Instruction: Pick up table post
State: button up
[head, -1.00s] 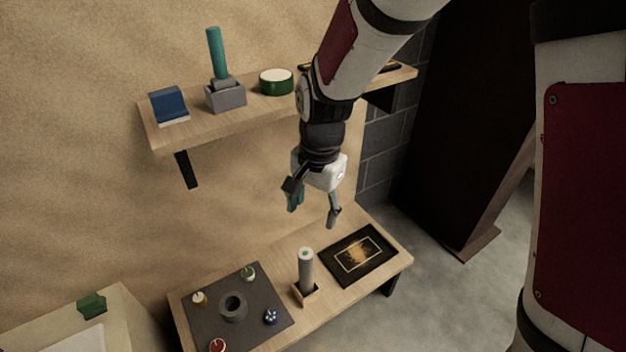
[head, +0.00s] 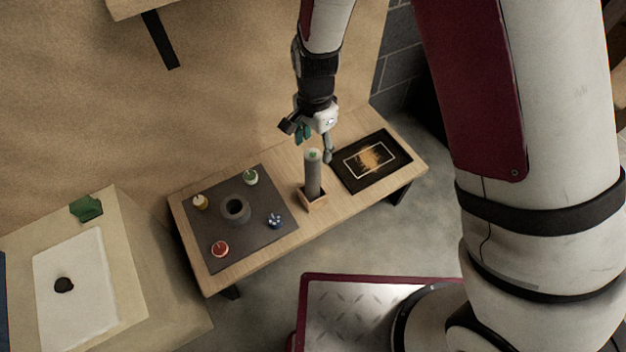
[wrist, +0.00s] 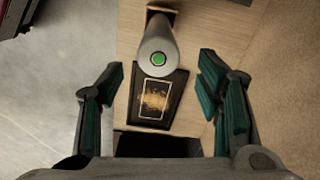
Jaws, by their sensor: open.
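The table post is a grey upright cylinder (head: 313,175) with a green dot on its pale top. It stands in a small wooden holder (head: 314,201) on the low wooden table. My gripper (head: 314,149) is open and empty, just above and behind the post's top in the head view. In the wrist view the post (wrist: 157,50) shows end-on, ahead of the open fingers (wrist: 163,100) and roughly centred between them. The fingers do not touch it there. The post's lower part is mostly hidden in the holder.
A black framed picture (head: 371,160) lies right of the post. A dark mat (head: 233,240) on the left bears a grey ring (head: 236,210) and several small coloured pieces. A beige counter (head: 128,262) stands at far left. A wall shelf (head: 125,8) is above.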

aim_at(312, 154)
jog(key=shift+s+a+f+b, duration=0.15)
jog(key=shift+f+b, duration=0.55)
jog(key=shift+f, duration=0.7)
jog(key=shift+s+a+f+b, duration=0.15)
jog(key=shift+f+b, duration=0.5)
jog(key=shift+f, duration=0.7)
jog(key=shift+r, duration=0.1)
grip_shut()
